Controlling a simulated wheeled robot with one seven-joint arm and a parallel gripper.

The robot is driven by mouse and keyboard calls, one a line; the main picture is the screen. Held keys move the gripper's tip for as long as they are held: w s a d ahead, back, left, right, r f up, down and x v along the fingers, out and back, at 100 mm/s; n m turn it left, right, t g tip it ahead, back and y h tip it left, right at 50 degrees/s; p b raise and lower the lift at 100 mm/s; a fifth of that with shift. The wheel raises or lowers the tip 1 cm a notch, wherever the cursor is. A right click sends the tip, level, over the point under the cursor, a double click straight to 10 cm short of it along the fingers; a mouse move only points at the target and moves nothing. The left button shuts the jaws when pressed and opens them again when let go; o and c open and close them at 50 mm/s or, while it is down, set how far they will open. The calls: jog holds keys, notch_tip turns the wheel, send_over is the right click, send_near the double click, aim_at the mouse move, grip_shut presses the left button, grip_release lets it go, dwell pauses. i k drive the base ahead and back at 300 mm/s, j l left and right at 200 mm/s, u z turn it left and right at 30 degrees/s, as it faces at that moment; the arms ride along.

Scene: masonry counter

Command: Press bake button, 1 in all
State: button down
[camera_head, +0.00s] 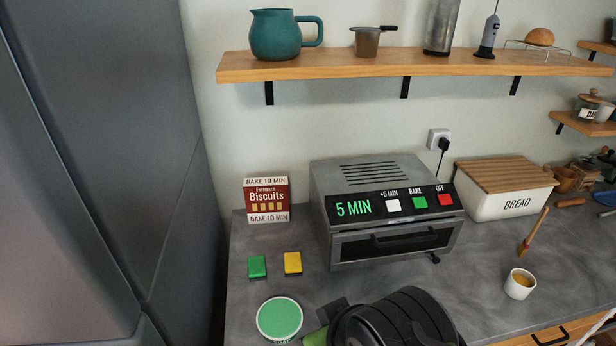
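The toaster oven (388,205) stands on the grey counter with its door shut. Its front panel shows "5 MIN" in green on the display (353,208). The green bake button (420,202) sits between the white +5 MIN button (393,205) and the red OFF button (446,200). The biscuit box (267,200) at the left reads "BAKE 10 MIN". Black rounded parts of my arm show at the bottom, in front of the oven and apart from its buttons. I cannot make out my gripper's fingers.
Green (257,266) and yellow (292,263) blocks and a round green-topped item (279,318) lie left of the oven. A bread bin (503,188), a brush (533,232) and a small cup (519,284) are at the right. A wooden shelf (400,64) hangs above.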

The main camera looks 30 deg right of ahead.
aim_at(418, 203)
jog(key=k+j+z, duration=0.1)
jog(key=j+z, duration=0.3)
jog(key=k+j+z, duration=0.15)
jog(key=j+z, duration=0.25)
jog(key=k+j+z, duration=0.15)
jog(key=z, duration=0.25)
jog(key=k+j+z, duration=0.25)
jog(key=z, duration=0.15)
